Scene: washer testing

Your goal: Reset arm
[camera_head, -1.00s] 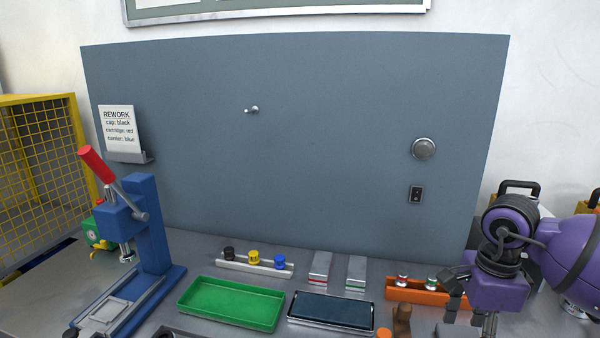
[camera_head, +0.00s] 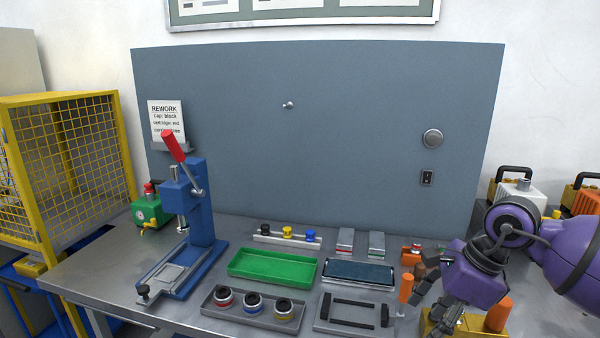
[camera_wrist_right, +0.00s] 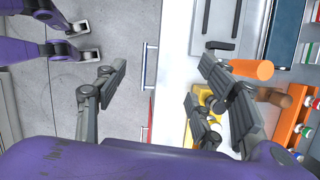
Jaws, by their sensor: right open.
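My right gripper (camera_head: 432,302) is at the lower right of the head view, above the front right part of the bench. In the right wrist view its two dark fingers are spread wide apart (camera_wrist_right: 168,78), with nothing between them. Below the gap are the grey floor and the bench's front edge. An orange handle (camera_wrist_right: 252,68) and a yellow block (camera_wrist_right: 200,101) lie beyond the right finger, and I cannot tell whether it touches them. My left gripper is not in the head view.
The metal bench (camera_head: 95,270) holds a blue press (camera_head: 203,215), green tray (camera_head: 272,268), dark screen (camera_head: 358,272), grey tray with ringed parts (camera_head: 253,318) and grey fixture (camera_head: 353,313). A yellow cage (camera_head: 70,150) stands left. A yellow base (camera_head: 470,329) and orange handle (camera_head: 498,314) sit near my gripper.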

